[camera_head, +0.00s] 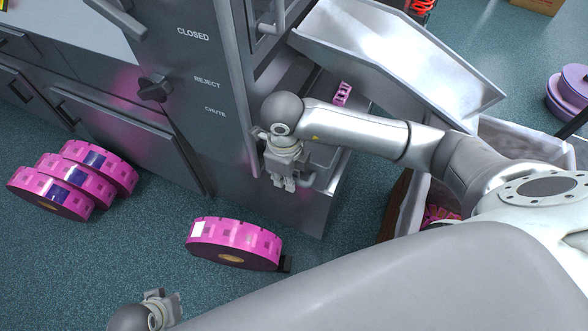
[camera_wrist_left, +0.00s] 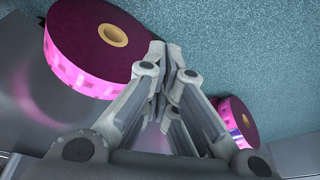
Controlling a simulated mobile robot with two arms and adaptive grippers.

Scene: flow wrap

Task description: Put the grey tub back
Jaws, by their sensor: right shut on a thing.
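The grey tub (camera_head: 324,156) sits low at the side of the grey machine, under the sloping chute. Its rim and part of its front show; my right arm and gripper cover much of it. A bent grey handle (camera_head: 308,181) shows beside the gripper. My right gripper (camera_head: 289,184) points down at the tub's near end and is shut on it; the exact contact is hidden. My left gripper (camera_head: 176,304) is low at the bottom left, apart from the tub. In the left wrist view its fingertips (camera_wrist_left: 165,52) meet with nothing between them.
A pink film roll (camera_head: 235,243) lies on the floor in front of the machine; several more (camera_head: 75,180) lean together at left. A metal chute (camera_head: 400,55) slopes right toward a lined crate (camera_head: 520,138). A small pink pack (camera_head: 342,93) lies below the chute. Blue floor is clear between rolls.

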